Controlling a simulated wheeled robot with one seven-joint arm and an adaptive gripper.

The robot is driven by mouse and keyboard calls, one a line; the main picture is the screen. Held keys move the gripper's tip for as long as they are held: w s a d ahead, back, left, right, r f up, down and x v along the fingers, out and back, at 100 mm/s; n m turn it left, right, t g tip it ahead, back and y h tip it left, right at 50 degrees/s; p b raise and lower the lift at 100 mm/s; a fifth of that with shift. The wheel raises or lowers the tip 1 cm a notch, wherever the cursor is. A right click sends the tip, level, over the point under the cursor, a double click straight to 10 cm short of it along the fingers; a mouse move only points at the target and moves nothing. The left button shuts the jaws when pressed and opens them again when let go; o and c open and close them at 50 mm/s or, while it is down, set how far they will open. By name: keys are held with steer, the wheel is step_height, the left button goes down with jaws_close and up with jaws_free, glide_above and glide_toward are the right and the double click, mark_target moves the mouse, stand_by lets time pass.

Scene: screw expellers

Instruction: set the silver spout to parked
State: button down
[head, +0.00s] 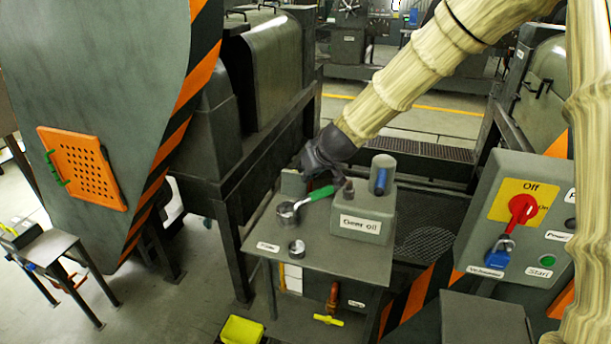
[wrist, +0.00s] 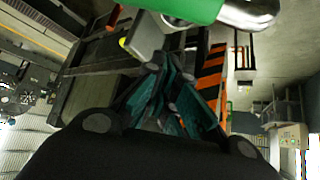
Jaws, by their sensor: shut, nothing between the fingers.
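A silver part with a green handle (head: 320,194) lies over the small grey table, its round silver end (head: 288,213) toward the left. I take this for the silver spout. Its right end is near the grey box labelled "Gear oil" (head: 361,224); whether it joins the box I cannot tell. In the wrist view the green handle (wrist: 185,8) and silver metal (wrist: 250,12) show at the top edge. My gripper (head: 304,164) is dark, above and behind the handle and apart from it as far as I see. It is shut and empty; its fingers also show in the wrist view (wrist: 172,98).
A small silver cup (head: 296,248) stands on the grey table (head: 330,262), beside a white label (head: 268,246). A control panel (head: 500,240) with a red switch stands at right. A dark machine (head: 265,65) stands behind left.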

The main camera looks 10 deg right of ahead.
steer(key=b+v, duration=0.3)
steer(key=v, duration=0.6)
steer(key=shift+d, duration=0.3)
steer(key=shift+w+a+f, duration=0.1)
steer(key=shift+a+f, duration=0.05)
